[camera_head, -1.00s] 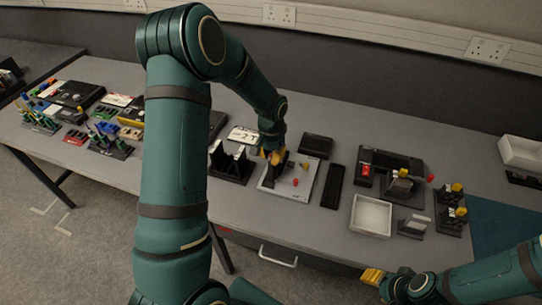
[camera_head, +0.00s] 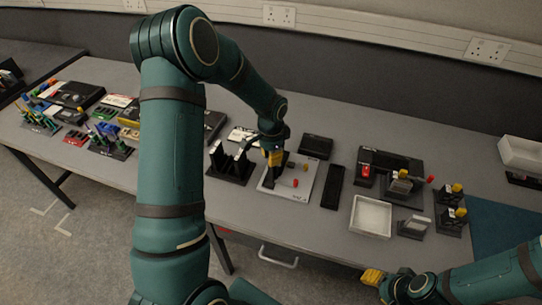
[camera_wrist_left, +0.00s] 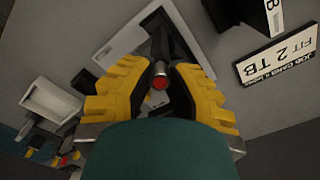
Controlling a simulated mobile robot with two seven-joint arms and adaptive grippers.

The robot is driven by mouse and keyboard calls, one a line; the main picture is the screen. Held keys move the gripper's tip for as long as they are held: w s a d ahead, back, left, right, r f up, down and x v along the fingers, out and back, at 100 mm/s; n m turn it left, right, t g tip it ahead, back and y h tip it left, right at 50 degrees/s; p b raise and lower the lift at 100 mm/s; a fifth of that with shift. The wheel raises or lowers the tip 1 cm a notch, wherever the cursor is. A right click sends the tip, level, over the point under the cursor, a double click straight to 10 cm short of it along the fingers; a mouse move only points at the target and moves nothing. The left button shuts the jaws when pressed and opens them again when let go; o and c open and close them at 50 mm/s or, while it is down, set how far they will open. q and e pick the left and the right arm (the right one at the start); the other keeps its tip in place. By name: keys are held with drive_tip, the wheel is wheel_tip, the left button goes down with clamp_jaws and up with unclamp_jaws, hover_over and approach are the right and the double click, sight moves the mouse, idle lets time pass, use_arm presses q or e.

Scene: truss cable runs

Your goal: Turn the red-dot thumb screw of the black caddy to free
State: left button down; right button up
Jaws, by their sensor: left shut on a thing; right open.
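My left gripper (camera_head: 275,159) is over the pale plate (camera_head: 302,194) at the middle of the table. In the left wrist view, its yellow fingers (camera_wrist_left: 160,72) are closed in around a small grey cylinder with a red end, the red-dot thumb screw (camera_wrist_left: 160,82). A black upright part, seemingly the black caddy (camera_wrist_left: 174,38), stands just beyond the fingertips; the fingers partly hide it. The screw's turn position cannot be told. My right gripper (camera_head: 373,276) is open and empty in front of the table's front edge.
A black strip (camera_head: 334,187) and a white tray (camera_head: 371,216) lie to the right. Black devices (camera_head: 390,163) stand beyond.

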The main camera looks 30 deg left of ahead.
use_arm(q)
drive_tip(key=c, duration=0.9)
unclamp_jaws()
drive_tip(key=shift+o, duration=0.2)
wheel_tip(320, 180, up, 12)
drive_tip(key=shift+s, duration=0.1)
